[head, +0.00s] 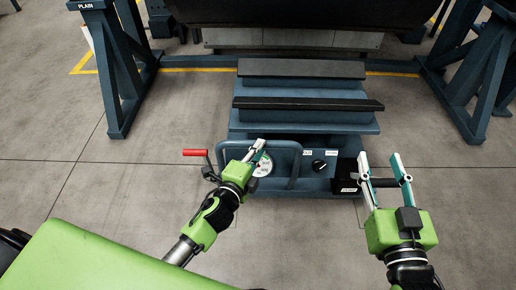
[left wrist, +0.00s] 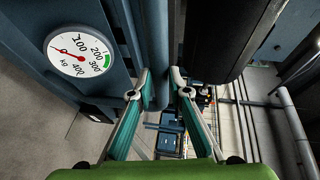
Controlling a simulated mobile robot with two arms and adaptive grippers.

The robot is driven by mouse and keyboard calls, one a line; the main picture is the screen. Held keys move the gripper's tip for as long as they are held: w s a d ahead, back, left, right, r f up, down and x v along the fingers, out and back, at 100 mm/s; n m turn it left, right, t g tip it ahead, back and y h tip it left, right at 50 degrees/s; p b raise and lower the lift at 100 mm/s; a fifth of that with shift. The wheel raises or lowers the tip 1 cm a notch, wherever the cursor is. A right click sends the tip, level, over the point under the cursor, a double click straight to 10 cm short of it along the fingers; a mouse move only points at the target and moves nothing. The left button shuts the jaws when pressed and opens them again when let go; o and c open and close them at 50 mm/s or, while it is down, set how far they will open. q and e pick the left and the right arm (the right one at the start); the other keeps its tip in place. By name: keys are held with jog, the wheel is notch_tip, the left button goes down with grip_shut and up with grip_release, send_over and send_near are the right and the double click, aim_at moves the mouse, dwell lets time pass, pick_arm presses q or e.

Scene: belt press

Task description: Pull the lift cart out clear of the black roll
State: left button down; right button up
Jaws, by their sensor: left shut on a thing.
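The blue lift cart (head: 355,124) stands in the middle of the head view, with two black bars across its top. Its rear end lies close below the large black roll (head: 300,14) at the top. My left gripper (head: 259,149) is shut on the cart's blue push handle (head: 222,147); the handle bar (left wrist: 156,45) runs between the fingers in the left wrist view. My right gripper (head: 381,165) is open, its fingers wide apart, at the cart's front right corner by a black box (head: 346,184). A dark bar shows between its fingers; contact is unclear.
A round kg dial (head: 262,166), also in the left wrist view (left wrist: 80,54), and a black knob (head: 318,165) are on the cart's front. A red crank grip (head: 195,153) sticks out left. Blue stand legs (head: 118,75) and (head: 482,75) flank the cart. Floor in front is clear.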

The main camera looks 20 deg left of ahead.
pick_arm(q)
jog(key=shift+s+d+f, duration=0.2)
jog(key=shift+d+f, duration=0.1)
jog(key=shift+f, duration=0.2)
jog(key=c, duration=1.9)
grip_release()
jog(key=shift+d+f, duration=0.1)
jog(key=shift+w, duration=0.2)
jog(key=shift+r, duration=0.2)
jog(key=shift+s, duration=0.1)
jog(key=v, duration=1.2)
